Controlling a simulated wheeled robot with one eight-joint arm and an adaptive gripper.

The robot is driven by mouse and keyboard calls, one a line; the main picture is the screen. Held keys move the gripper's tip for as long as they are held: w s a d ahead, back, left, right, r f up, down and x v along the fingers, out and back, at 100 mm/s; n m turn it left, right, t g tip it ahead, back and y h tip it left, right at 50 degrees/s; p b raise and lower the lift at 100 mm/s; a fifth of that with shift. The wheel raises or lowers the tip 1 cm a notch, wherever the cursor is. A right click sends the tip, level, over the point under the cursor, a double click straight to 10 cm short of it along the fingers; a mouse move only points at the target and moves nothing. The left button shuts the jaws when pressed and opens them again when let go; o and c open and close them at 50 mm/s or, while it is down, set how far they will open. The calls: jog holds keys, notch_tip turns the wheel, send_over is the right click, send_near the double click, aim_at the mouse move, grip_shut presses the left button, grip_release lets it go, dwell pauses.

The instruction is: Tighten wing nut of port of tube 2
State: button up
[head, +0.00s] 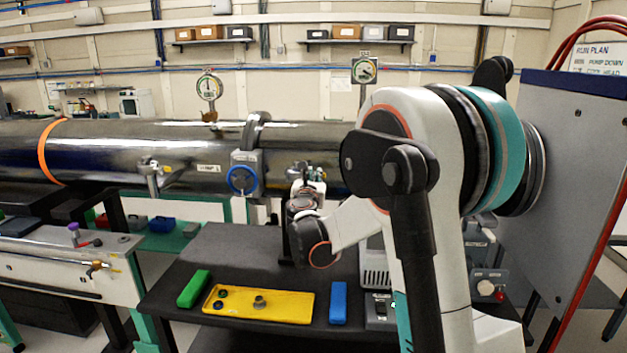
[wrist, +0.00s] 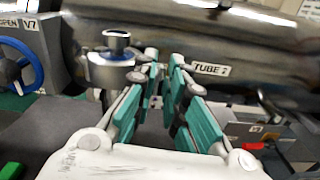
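Tube 2 (wrist: 255,50), a dark shiny cylinder with a "TUBE 2" label (wrist: 210,69), crosses the back of the wrist view. My gripper (wrist: 166,72) has two teal-padded fingers pointing toward the tube, with a gap between them. They look open. A small pale metal fitting (wrist: 151,54) shows at the fingertips in front of the tube; I cannot tell whether they touch it. The wing nut cannot be made out clearly. In the head view, small port fittings (head: 318,172) show on the tube, and my wrist partly hides that area.
A valve with a blue handwheel (head: 242,180) stands left of my gripper. A round metal body with a cap (wrist: 113,68) stands close to the left finger. The black cart (head: 225,250) below holds a yellow tray (head: 288,307), a green block (head: 193,288) and a blue block (head: 338,302).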

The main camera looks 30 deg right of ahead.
grip_shut()
jog(key=shift+m, duration=0.3)
jog(key=m, duration=0.7)
jog(key=f+m+b, duration=0.1)
jog(key=m, duration=0.7)
jog(key=f+m, duration=0.1)
jog(key=m, duration=0.7)
jog(key=shift+s+d, duration=0.25)
jog(key=shift+d, duration=0.1)
dwell(0.5)
